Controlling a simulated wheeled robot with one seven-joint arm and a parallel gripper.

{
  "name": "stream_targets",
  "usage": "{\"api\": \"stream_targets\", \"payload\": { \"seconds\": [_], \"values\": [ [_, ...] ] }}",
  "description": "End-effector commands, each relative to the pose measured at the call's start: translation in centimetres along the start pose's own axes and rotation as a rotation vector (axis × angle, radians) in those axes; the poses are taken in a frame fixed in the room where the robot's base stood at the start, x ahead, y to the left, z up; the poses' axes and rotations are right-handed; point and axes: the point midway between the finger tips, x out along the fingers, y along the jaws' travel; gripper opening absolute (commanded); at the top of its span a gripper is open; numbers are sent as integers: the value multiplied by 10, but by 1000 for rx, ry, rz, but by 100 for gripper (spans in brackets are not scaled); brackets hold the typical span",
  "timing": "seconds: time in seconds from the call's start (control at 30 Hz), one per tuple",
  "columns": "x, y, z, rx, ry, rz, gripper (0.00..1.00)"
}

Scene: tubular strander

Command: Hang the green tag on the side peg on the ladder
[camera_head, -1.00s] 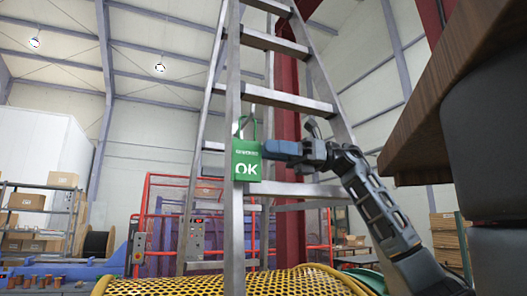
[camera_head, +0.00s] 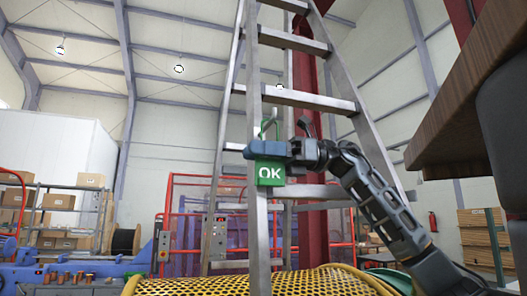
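The green tag (camera_head: 270,176) with white "OK" letters hangs upright in front of the ladder's left rail (camera_head: 258,225). Its green loop (camera_head: 276,129) rises above it beside the rail, at a pale spot that may be the side peg; I cannot tell whether the loop is around a peg. My gripper (camera_head: 265,150) reaches in from the right, with its blue-grey end lying across the tag's upper part and hiding it. Whether the fingers grip the tag or only lie in front of it is unclear.
A yellow perforated guard (camera_head: 205,288) lies low in front. A brown-edged tabletop (camera_head: 470,115) overhangs at the right. Red fencing (camera_head: 185,205) and a grey control box (camera_head: 217,228) stand behind the ladder; shelves with cartons (camera_head: 58,201) are at the left.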

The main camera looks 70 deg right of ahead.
Motion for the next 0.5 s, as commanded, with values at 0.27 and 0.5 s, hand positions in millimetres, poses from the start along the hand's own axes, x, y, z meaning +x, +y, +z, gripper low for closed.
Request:
{"api": "stream_targets", "payload": {
  "seconds": [0.27,0.5],
  "values": [
    [0,0,0,0,0,0,10],
    [0,0,0,0,0,0,0]
  ]
}}
